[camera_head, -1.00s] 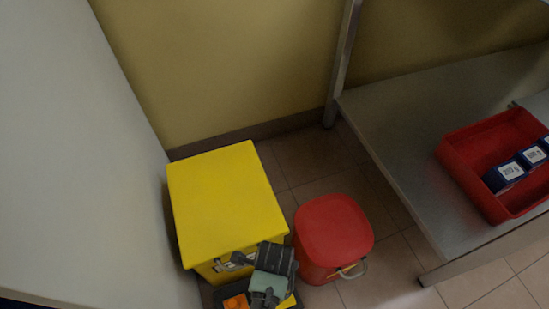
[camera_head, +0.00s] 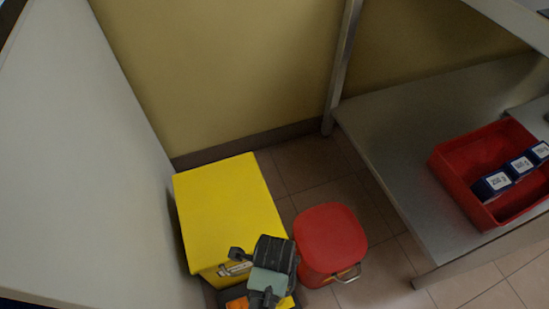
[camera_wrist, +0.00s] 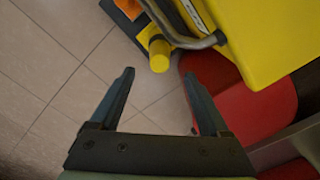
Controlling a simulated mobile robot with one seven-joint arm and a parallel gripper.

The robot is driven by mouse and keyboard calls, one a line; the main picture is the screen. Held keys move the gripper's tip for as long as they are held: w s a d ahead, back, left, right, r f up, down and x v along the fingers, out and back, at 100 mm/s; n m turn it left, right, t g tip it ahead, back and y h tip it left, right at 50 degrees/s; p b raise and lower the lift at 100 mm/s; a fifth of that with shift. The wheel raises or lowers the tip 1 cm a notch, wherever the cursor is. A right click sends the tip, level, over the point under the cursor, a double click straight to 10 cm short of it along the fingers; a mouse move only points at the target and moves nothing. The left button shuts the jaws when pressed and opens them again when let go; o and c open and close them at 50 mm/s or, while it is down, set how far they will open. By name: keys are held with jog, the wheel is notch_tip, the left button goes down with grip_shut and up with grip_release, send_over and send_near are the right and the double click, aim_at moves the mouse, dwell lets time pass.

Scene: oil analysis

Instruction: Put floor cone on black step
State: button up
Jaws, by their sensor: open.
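My gripper (camera_wrist: 157,73) is open and empty in the wrist view, its two dark fingers pointing over the tiled floor towards a yellow rounded end (camera_wrist: 159,56). No whole floor cone is recognisable in either view. A dark flat piece with an orange patch (camera_wrist: 129,8) lies at the top of the wrist view. It also shows at the bottom edge of the head view as an orange patch (camera_head: 237,303), partly hidden by my arm. I cannot tell whether this dark piece is the black step.
A yellow box (camera_head: 227,208) stands in the corner, with a metal bar (camera_wrist: 180,39) near it. A red lidded bucket (camera_head: 330,240) stands close to its right. A metal shelf (camera_head: 385,150) holds a red tray (camera_head: 447,180) with blue labelled boxes. Tiled floor is open at left in the wrist view.

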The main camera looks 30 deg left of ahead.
notch_tip(320, 180, up, 4)
jog(key=shift+f+p, duration=0.25)
jog(key=shift+p, duration=0.45)
